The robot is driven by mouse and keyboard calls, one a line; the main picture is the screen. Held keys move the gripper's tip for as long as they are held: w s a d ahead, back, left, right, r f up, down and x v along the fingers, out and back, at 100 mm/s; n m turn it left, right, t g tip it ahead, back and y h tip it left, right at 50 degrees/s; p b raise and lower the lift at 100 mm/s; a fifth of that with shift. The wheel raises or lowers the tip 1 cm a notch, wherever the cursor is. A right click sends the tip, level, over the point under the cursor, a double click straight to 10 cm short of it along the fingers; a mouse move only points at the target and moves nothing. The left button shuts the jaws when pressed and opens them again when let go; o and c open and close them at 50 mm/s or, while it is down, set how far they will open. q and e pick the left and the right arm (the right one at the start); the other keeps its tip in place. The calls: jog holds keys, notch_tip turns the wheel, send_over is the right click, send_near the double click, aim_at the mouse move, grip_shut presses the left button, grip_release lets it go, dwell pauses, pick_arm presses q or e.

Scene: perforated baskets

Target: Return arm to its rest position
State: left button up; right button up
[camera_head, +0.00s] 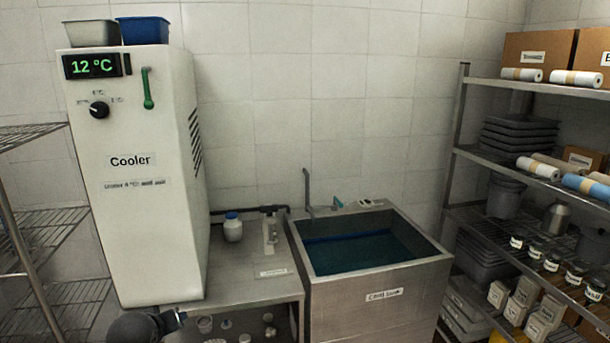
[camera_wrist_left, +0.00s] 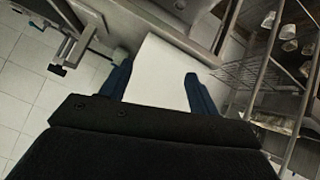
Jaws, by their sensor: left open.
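My left gripper shows in the left wrist view (camera_wrist_left: 157,74), with its two dark blue fingers spread wide apart and nothing held between them. A plain white surface lies beyond the fingers in that view. In the head view only a dark, rounded piece of my arm shows at the bottom edge, in front of the white cooler (camera_head: 150,225); the fingers cannot be made out clearly there. My right gripper is in neither view.
Wire shelves (camera_head: 65,222) stand left. A loaded rack (camera_head: 530,86) stands right. Two bins top the cooler.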

pick_arm(q)
jog(key=s+d+f+m+g+h, duration=0.15)
jog(key=s+d+f, duration=0.25)
jog(key=s+f, duration=0.5)
jog(key=s+d+f+m+g, duration=0.3)
jog(key=s+d+f, duration=0.15)
jog(key=s, duration=0.75)
jog(key=s+d+f+m+g, duration=0.2)
jog(key=s+d+f+m, duration=0.15)
jog(key=s+f, duration=0.55)
notch_tip(320, 180, down, 24)
jog(key=d+b, duration=0.2)
jog(key=s+f+g+b, duration=0.1)
jog(key=s+f, duration=0.3)
jog(key=f, duration=0.9)
jog(key=s+f+b, duration=0.1)
jog(key=s+f, duration=0.3)
jog(key=f, duration=0.9)
jog(key=shift+f+g, duration=0.25)
jog(key=shift+g, duration=0.1)
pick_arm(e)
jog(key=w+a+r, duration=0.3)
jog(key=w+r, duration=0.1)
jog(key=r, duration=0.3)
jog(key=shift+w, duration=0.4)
pick_arm(q)
jog(key=shift+a, duration=0.1)
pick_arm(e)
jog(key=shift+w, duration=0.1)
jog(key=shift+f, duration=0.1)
